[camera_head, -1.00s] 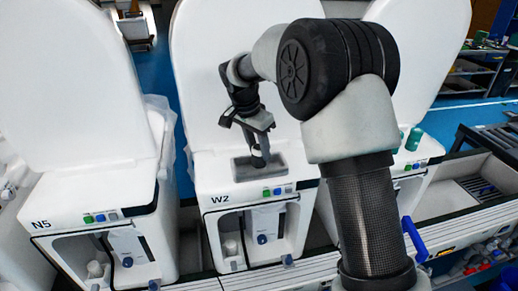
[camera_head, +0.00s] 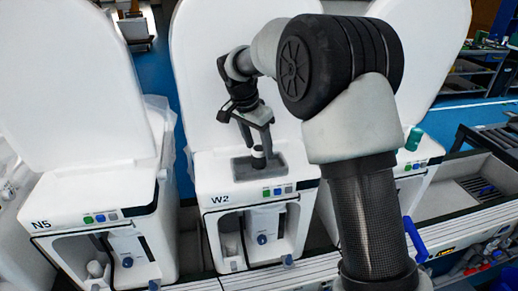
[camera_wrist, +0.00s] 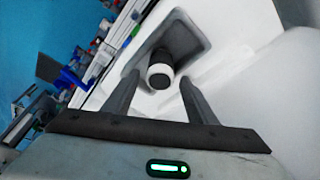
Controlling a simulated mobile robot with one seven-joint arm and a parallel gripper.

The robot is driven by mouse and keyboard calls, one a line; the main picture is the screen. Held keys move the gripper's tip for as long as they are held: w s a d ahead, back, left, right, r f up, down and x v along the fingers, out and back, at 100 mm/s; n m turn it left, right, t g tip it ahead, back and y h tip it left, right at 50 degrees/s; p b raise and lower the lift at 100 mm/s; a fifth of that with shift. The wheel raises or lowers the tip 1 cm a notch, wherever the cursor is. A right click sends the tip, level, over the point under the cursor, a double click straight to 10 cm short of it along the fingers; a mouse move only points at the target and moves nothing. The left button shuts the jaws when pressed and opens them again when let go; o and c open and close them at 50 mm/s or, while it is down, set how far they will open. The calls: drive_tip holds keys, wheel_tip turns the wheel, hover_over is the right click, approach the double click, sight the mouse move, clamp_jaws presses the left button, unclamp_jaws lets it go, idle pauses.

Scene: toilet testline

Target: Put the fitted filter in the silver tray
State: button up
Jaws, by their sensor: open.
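A small cylinder with a white band and a dark end, seemingly the filter (camera_head: 258,153), stands in the shallow grey tray (camera_head: 240,170) on top of the unit marked W2. In the wrist view the filter (camera_wrist: 160,75) shows its dark round end toward the camera, with the grey tray (camera_wrist: 195,32) around it. My gripper (camera_head: 259,146) is over the tray. Its fingers are spread, one on each side of the filter, with visible gaps in the wrist view (camera_wrist: 160,80). The filter's lower end is hidden.
W2's white upright lid (camera_head: 205,75) stands behind the tray. The front bay of W2 (camera_head: 255,235) holds a white part with a blue knob. Unit N5 (camera_head: 90,215) is at left, and another white unit (camera_head: 415,170) is at right, partly behind my arm.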

drive_tip(key=v, duration=1)
drive_tip(key=s+d+r+n, duration=0.2)
drive_tip(key=s+d+r, duration=0.3)
drive_tip(key=s, duration=0.2)
drive_tip(key=s+d+f+n+t+y, duration=0.1)
drive_tip(key=s+d+f+n, duration=0.1)
drive_tip(key=s, duration=1)
drive_tip(key=s+d+f+n+t+y, duration=0.1)
drive_tip(key=s+d+n, duration=0.4)
drive_tip(key=s, duration=0.7)
drive_tip(key=shift+s+d+f+t, duration=0.3)
drive_tip(key=shift+d+f+t, duration=0.4)
drive_tip(key=shift+d, duration=0.55)
drive_tip(key=shift+d, duration=0.1)
